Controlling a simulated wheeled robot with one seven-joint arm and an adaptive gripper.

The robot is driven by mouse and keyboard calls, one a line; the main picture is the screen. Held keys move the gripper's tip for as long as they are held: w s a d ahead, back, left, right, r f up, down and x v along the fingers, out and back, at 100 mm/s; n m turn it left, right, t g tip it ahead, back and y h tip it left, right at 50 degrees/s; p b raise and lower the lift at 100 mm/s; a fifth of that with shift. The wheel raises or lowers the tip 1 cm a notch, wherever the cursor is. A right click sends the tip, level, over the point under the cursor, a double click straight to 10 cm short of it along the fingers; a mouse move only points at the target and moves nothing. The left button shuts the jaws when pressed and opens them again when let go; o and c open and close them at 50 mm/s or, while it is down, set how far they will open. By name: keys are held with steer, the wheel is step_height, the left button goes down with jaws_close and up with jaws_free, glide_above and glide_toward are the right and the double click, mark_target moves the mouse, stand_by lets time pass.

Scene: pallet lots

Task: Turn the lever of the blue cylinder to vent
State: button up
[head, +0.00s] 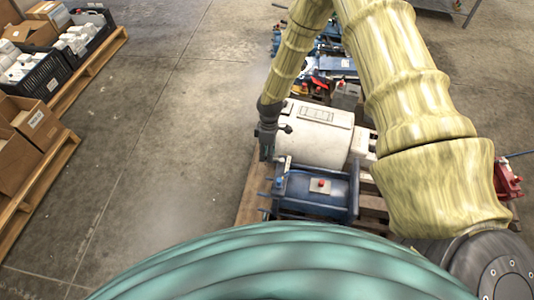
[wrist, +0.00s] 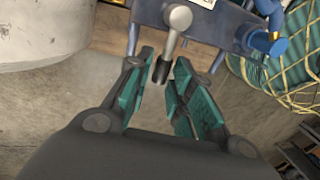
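The blue cylinder (head: 335,196) lies on a pallet in front of my base in the head view, with a red button on a pale plate. In the wrist view part of a blue body (wrist: 225,30) shows at the top. A grey metal lever (wrist: 174,38) with a black tip hangs from it. My gripper (wrist: 164,62) is open, its teal-padded fingers on either side of the lever's black tip, with no clear contact. In the head view my gripper (head: 267,150) points down at the cylinder's far left end; the lever is not clear there.
A white tank (head: 318,135) lies just behind the blue cylinder, close to my gripper; a pale rounded body (wrist: 40,35) shows in the wrist view. Netted teal coils (wrist: 290,70) are at right there. Pallets with boxes (head: 15,155) stand at left; floor between is clear.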

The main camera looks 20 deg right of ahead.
steer(key=shift+o, duration=0.5)
steer(key=shift+r, duration=0.1)
steer(key=v, duration=1.1)
steer(key=shift+r, duration=0.35)
steer(key=shift+d, duration=0.1)
